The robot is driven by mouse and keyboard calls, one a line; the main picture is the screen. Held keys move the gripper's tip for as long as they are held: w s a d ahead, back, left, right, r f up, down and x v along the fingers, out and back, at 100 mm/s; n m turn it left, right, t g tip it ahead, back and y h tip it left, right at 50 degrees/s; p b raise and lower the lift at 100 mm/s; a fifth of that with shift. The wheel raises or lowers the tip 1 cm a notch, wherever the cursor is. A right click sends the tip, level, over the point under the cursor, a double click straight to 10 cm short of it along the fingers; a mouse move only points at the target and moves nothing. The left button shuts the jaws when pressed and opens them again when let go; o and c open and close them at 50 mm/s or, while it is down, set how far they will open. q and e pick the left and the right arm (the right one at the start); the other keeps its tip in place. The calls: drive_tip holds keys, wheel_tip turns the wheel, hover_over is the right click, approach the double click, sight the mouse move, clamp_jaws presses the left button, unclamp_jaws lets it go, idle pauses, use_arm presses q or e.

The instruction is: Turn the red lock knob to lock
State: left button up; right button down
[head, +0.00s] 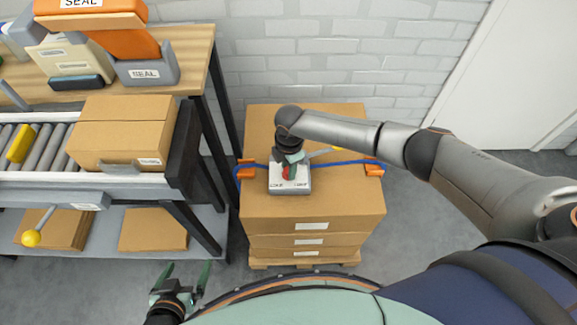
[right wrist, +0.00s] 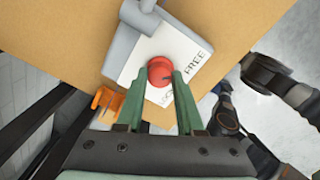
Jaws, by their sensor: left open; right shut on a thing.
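The red lock knob (right wrist: 160,70) sits on the white face of a small grey lock box (right wrist: 119,60). The face carries the word FREE and a second word partly hidden by a finger. In the head view the lock box (head: 302,184) is on top of the carton stack, and only a little red of the knob (head: 287,173) shows. My right gripper (right wrist: 157,76) is over the box with its green fingers shut on the knob from both sides. My left gripper (head: 180,280) is open and empty, low in the head view, away from the stack.
A blue strap (head: 340,163) runs from the lock area to orange clips (head: 374,169) on the carton stack (head: 345,208), which stands on a pallet (head: 262,263). A roller conveyor with a carton (head: 122,139) and a bench with a sealer (head: 147,72) stand at left.

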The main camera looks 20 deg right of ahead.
drive_tip(key=m+p, duration=0.2)
drive_tip(key=m, duration=0.1)
drive_tip(key=shift+r+m, duration=0.15)
drive_tip(key=shift+m, duration=0.15)
drive_tip(key=m+p, duration=0.2)
drive_tip(key=m, duration=0.2)
drive_tip(key=shift+m, duration=0.3)
drive_tip(key=m+p, duration=0.2)
drive_tip(key=m, duration=0.2)
drive_tip(key=shift+m, duration=0.3)
drive_tip(key=m+p, duration=0.1)
drive_tip(key=m, duration=0.4)
drive_tip(key=c, duration=0.5)
unclamp_jaws()
drive_tip(key=shift+w, duration=0.1)
